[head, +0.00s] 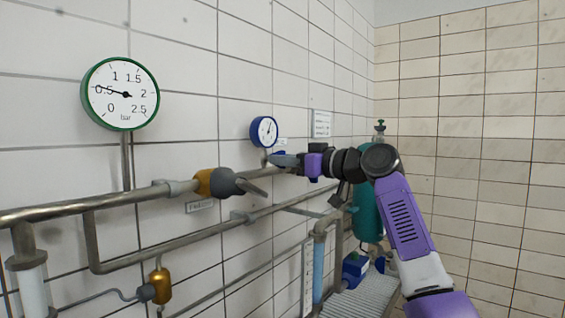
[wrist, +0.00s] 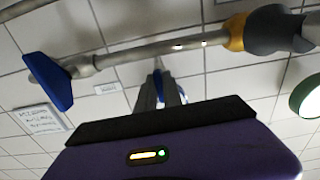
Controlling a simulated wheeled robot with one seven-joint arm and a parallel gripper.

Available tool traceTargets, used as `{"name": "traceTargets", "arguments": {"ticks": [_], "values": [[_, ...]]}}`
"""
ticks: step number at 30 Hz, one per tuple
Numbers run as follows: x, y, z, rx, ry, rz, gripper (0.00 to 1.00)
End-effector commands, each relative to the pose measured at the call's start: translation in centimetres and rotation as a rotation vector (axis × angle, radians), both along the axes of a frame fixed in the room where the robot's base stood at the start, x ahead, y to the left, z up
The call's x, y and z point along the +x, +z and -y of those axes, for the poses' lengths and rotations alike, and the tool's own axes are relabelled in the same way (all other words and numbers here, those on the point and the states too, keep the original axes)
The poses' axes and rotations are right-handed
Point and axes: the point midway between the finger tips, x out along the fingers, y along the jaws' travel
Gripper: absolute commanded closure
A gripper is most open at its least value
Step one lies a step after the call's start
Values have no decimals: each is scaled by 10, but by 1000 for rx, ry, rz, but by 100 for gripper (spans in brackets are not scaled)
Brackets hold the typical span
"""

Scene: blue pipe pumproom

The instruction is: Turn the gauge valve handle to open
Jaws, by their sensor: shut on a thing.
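My gripper (head: 284,160) reaches in from the right to the pipe just below the small blue-rimmed gauge (head: 264,131). In the wrist view its two grey fingers (wrist: 162,96) are close together, shut on a narrow blue piece, the gauge valve handle (wrist: 160,84), at the thin stem off the pipe. The fingers cover most of the handle, so its exact angle cannot be told. The small gauge has a white face and a dark needle; its reading is too small to tell.
A large green-rimmed gauge (head: 120,94) reads about 0.5 bar. A yellow and grey valve (head: 225,183) sits on the pipe to the left. Another blue handle (wrist: 50,82) is at the wrist view's left. A teal cylinder (head: 368,212) stands behind my arm.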

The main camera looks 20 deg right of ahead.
Motion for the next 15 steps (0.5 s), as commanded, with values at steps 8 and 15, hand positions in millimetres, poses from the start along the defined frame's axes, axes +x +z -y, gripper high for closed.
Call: {"name": "traceTargets", "arguments": {"ticks": [8, 15], "values": [[0, -1, 1, -11, -1, 5, 100], [0, -1, 1, -10, -1, 5, 76]]}}
